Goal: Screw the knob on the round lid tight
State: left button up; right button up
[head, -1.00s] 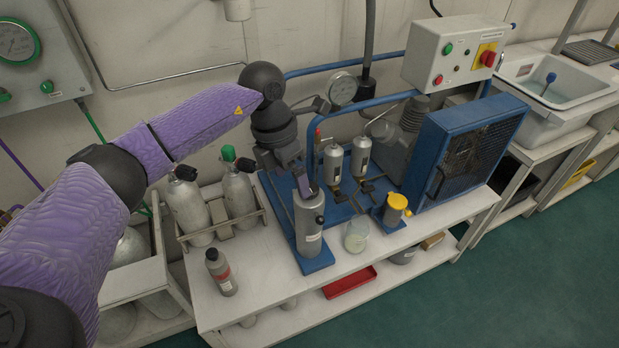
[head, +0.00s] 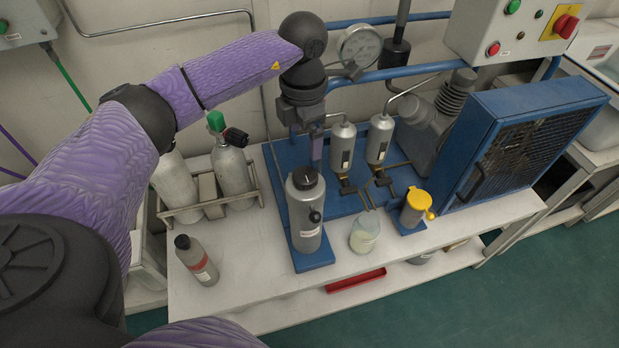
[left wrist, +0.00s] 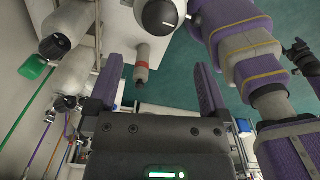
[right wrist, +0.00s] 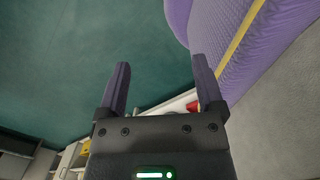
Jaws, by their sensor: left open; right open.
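A grey upright canister (head: 304,222) stands on a blue base plate near the bench front. Its round lid carries a black knob (head: 305,177), which shows at the top edge of the left wrist view (left wrist: 157,13). Whether the knob sits tight cannot be told. My left gripper (head: 309,148) hangs above and behind the lid in the head view, with a purple finger just past the knob. It is open and empty, apart from the knob. My right gripper (right wrist: 161,66) is open and empty over the green floor; the head view does not show it.
A beaker (head: 364,231) and a yellow-capped cup (head: 415,208) are right of the canister. Two small cylinders (head: 342,147), a gauge (head: 360,46) and blue pipes stand close behind.

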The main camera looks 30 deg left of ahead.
aim_at(305, 174)
pick_arm(q)
notch_tip(305, 174, down, 10)
jog(key=b, duration=0.3)
jog(key=shift+r, duration=0.1)
jog(key=shift+f, duration=0.3)
pick_arm(e)
jog(key=f, duration=0.1)
jog(key=s+d+f, duration=0.1)
jog(key=f, duration=0.1)
jog(key=shift+d+f, duration=0.2)
jog(key=shift+w, duration=0.1)
